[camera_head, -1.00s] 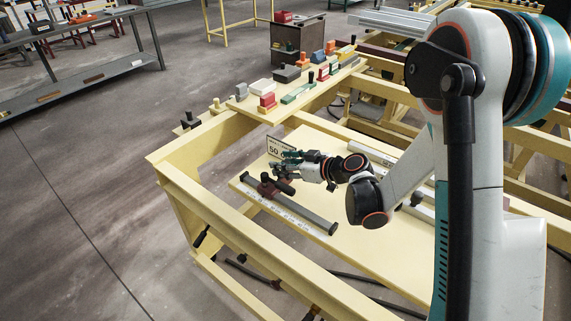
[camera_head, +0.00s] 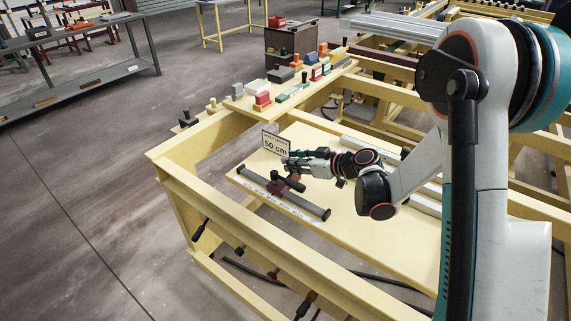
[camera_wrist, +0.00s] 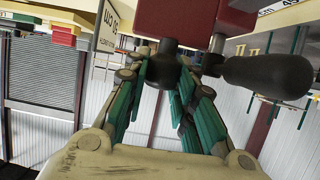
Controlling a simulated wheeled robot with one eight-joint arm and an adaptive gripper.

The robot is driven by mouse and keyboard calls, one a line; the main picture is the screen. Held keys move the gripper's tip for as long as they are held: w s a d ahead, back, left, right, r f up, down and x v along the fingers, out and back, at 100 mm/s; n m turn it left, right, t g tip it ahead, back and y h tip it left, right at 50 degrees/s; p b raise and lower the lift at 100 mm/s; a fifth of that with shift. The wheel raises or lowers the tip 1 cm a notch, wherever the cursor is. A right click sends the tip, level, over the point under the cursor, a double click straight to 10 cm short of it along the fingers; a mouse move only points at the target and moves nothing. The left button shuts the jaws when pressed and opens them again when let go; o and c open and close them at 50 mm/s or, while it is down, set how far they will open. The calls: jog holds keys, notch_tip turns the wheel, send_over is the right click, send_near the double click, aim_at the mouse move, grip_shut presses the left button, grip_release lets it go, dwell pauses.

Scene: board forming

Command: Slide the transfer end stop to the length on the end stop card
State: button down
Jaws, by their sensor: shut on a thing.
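The dark red transfer end stop (camera_head: 283,187) sits on a grey rail (camera_head: 310,207) with a marked scale strip beside it, left of the rail's middle. The end stop card (camera_head: 275,144) stands upright behind it and reads 50 cm. My gripper (camera_head: 289,163) is at the stop. In the wrist view its green fingers (camera_wrist: 178,85) are closed around a black knob (camera_wrist: 163,66) under the stop's red block (camera_wrist: 180,20). A second black handle (camera_wrist: 268,78) sticks out to the right, outside the fingers. The exact scale reading under the stop is too small to tell.
The cream board (camera_head: 370,240) under the rail is mostly clear at the front right. Several coloured blocks (camera_head: 263,101) stand on the frame's back ledge. Yellow frame beams (camera_head: 235,225) edge the board. Light metal bars (camera_head: 425,204) lie right of my gripper.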

jog(key=shift+s+d, duration=0.2)
jog(key=c, duration=1.3)
grip_release()
jog(key=shift+d, duration=0.1)
jog(key=v, duration=1.1)
jog(key=shift+s+d+r, duration=0.15)
jog(key=shift+s+d, duration=0.1)
jog(key=shift+s, duration=0.05)
